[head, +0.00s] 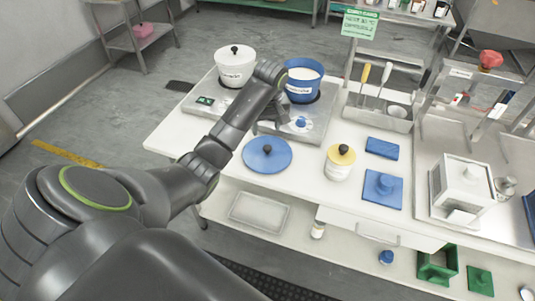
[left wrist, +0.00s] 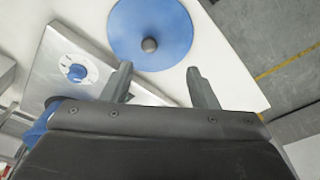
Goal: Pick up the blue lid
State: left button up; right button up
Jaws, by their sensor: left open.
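The blue lid (head: 258,157) is a round flat disc with a dark knob, lying on the white table in front of the scale-like steel cooktop. In the left wrist view the lid (left wrist: 170,32) is at the top, with its knob just beyond the fingertips. My left gripper (left wrist: 161,75) is open and empty, its two fingers apart and pointing toward the lid. In the head view my left gripper (head: 275,125) is partly hidden by its own arm, above the cooktop's front edge, behind the lid. My right gripper is not in view.
A blue pot (head: 301,92) and a white lidded pot (head: 235,72) stand on the steel cooktop (head: 318,117). A white jar with a yellow lid (head: 340,164) stands right of the blue lid. The table's front-left part is clear.

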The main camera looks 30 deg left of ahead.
pick_arm(q)
notch_tip(320, 180, up, 3)
jog(key=w+n, duration=0.1)
jog(key=w, duration=0.1)
jog(key=b, duration=0.6)
send_near(267, 147)
jog(key=f, duration=0.3)
jog(key=shift+a+f, duration=0.1)
jog(key=shift+a, duration=0.2)
jog(key=shift+w+a+f+p, duration=0.1)
jog(key=shift+w+f+p, duration=0.05)
jog(key=shift+f, duration=0.9)
jog(key=shift+w+f+p, duration=0.1)
jog(key=shift+f+p, duration=0.1)
jog(key=shift+f, duration=0.85)
jog(key=shift+w+a+f+p, duration=0.1)
jog(key=shift+w+f+p, duration=0.05)
jog(key=shift+f, duration=0.9)
jog(key=c, duration=1.1)
